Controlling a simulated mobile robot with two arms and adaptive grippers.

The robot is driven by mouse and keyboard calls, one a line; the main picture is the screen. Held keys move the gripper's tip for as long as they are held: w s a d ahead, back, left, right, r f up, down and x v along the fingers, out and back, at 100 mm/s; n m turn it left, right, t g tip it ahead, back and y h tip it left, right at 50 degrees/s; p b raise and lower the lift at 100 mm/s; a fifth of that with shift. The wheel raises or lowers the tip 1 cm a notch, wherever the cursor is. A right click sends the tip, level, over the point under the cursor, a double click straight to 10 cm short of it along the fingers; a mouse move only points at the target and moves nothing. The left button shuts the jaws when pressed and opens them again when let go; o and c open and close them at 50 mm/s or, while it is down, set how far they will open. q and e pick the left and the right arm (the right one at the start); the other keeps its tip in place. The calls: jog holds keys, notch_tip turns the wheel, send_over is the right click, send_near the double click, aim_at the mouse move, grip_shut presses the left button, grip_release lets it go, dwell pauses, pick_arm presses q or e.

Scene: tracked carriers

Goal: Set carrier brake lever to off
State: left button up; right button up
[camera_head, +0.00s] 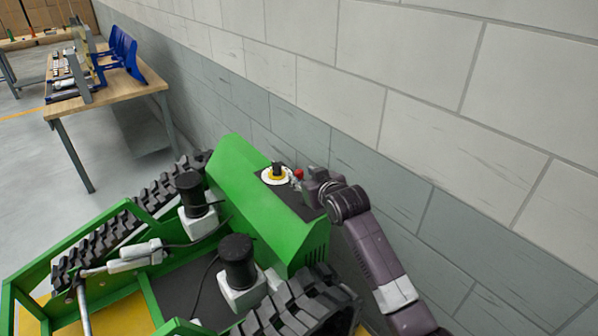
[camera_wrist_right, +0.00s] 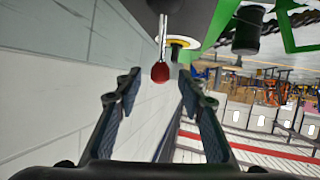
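The green tracked carrier (camera_head: 262,212) stands beside the wall, with a black panel on its top. The brake lever has a red knob (camera_head: 298,173) at the right edge of a yellow and white disc (camera_head: 276,176). In the right wrist view, the lever's thin metal rod ends in the red knob (camera_wrist_right: 160,72). My right gripper (camera_wrist_right: 158,88) is open, with one finger on each side of the knob and a gap to both. In the head view my right gripper (camera_head: 306,180) is at the knob, its fingertips hard to make out. My left gripper is not in view.
A black knob (camera_head: 277,167) stands on the disc. The block wall (camera_head: 400,120) runs close along the carrier's right side and my right arm. A wooden table (camera_head: 120,88) with blue bins stands at the back left. Grey floor (camera_head: 30,175) is free at left.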

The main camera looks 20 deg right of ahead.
aim_at(301, 175)
jog(key=shift+p+x, duration=0.35)
jog(key=shift+x, duration=1.45)
jog(key=shift+c, duration=0.6)
grip_shut()
